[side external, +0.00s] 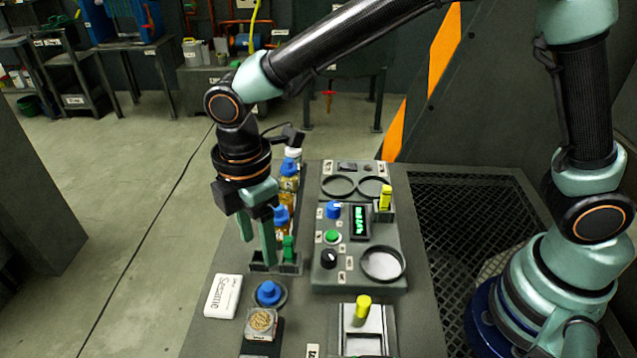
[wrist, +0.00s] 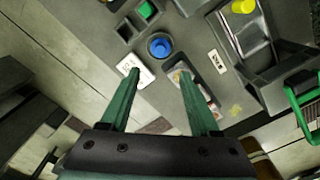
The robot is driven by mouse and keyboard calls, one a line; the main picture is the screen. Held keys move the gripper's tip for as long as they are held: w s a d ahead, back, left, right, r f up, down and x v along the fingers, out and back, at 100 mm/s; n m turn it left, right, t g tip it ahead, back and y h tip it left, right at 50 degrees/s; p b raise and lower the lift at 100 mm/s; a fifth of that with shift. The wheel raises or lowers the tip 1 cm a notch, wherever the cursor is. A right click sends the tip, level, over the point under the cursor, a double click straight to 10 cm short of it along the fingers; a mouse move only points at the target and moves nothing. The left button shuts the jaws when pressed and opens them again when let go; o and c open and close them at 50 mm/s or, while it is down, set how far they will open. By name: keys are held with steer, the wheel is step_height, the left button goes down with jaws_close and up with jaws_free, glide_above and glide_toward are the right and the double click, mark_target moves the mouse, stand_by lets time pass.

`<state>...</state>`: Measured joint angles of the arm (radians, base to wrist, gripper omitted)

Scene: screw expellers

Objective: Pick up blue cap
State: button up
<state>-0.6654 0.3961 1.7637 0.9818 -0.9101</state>
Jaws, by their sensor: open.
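A blue cap (side external: 268,292) sits on a round dark holder near the front of the bench. It also shows in the wrist view (wrist: 160,46), just beyond the fingertips and roughly between their lines. My gripper (side external: 258,251) points down with its two green fingers apart and nothing between them. In the side view it hangs over the bench, above and behind the cap. In the wrist view the open fingers (wrist: 158,73) straddle empty space. Other blue caps top the bottles (side external: 289,175) behind my gripper.
A dark rack with a green cap (side external: 288,248) stands close behind the fingers. A white Sesame box (side external: 223,296) lies left of the cap, and a container of seeds (side external: 261,322) is in front. The control panel (side external: 372,283) stands at the right.

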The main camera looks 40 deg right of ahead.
mark_target(268, 286)
step_height(268, 286, down, 11)
steer(key=shift+d+f, duration=0.15)
steer(key=shift+f, duration=0.05)
stand_by(0.4)
jaws_close()
